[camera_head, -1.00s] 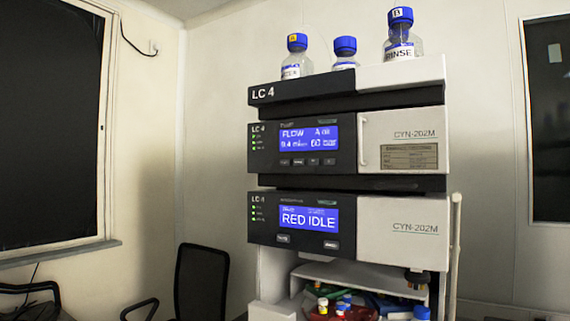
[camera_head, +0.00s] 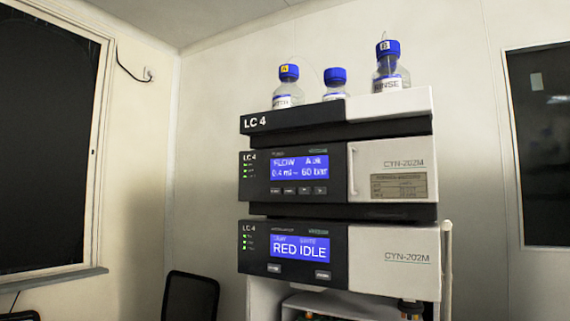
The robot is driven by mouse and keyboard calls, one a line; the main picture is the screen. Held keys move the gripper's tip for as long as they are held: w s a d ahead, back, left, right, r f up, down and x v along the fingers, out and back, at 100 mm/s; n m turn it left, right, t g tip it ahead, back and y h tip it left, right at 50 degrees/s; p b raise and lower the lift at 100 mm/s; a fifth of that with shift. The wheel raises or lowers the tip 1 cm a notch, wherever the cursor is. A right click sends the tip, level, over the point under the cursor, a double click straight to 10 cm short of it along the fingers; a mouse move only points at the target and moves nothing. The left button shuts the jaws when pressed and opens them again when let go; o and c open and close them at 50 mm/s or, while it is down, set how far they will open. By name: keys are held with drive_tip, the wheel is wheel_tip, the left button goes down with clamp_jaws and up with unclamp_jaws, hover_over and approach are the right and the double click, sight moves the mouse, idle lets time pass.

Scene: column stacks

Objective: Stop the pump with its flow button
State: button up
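The pump (camera_head: 262,178) is the upper dark-fronted module of the LC 4 stack. Its blue display (camera_head: 300,167) shows FLOW, an A reading and 60 bar; the flow figure looks like 0.4 ml. A row of small dark buttons (camera_head: 297,191) lies under the display, and their labels are too small to read. Green status lights glow at its left side. My gripper is not in view.
Below the pump is a second module (camera_head: 255,257) with a display reading RED IDLE. Three blue-capped bottles stand on top, including a rinse bottle (camera_head: 391,68). A black chair (camera_head: 190,298) is at lower left. A pale door (camera_head: 393,169) with a vertical handle adjoins the pump.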

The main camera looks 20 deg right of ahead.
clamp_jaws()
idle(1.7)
